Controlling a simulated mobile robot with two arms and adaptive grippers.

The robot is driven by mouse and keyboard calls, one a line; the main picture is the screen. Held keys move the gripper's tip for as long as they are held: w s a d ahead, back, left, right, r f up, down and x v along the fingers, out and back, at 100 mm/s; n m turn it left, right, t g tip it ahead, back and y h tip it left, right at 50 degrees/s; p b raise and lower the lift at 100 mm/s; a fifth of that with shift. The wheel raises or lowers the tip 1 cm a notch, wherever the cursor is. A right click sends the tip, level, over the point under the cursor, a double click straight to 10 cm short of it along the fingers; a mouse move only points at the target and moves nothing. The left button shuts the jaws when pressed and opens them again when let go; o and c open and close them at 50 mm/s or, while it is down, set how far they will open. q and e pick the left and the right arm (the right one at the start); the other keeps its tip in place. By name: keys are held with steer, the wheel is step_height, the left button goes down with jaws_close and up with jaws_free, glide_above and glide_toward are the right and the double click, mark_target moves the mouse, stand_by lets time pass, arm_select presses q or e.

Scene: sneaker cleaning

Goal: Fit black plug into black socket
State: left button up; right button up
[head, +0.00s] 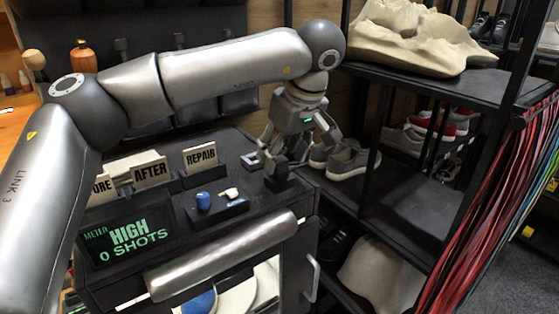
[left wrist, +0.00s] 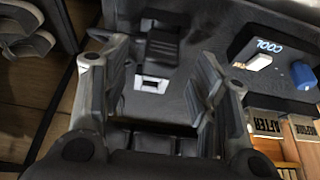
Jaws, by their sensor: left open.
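A black block-shaped piece with a pale rectangular end (left wrist: 160,45) lies on the dark bench top in the left wrist view. It looks like the black plug, but I cannot tell it surely from the socket. In the head view a black block (head: 277,180) stands at the bench's right end, below my gripper. My left gripper (head: 298,150) is open and empty, its fingers pointing down over that end. In the left wrist view the black piece shows between and beyond the spread fingers, apart from both. No separate socket can be made out. My right gripper is not in view.
A small black tray (head: 222,211) with a blue knob (head: 203,201) and a white switch sits left of the gripper. A shelf rack (head: 400,215) with shoes is close on the right.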

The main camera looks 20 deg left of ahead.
arm_select(q)
steer(key=v, duration=0.8)
steer(key=shift+d+r, duration=0.2)
steer(key=shift+r, duration=0.15)
steer(key=shift+s, duration=0.1)
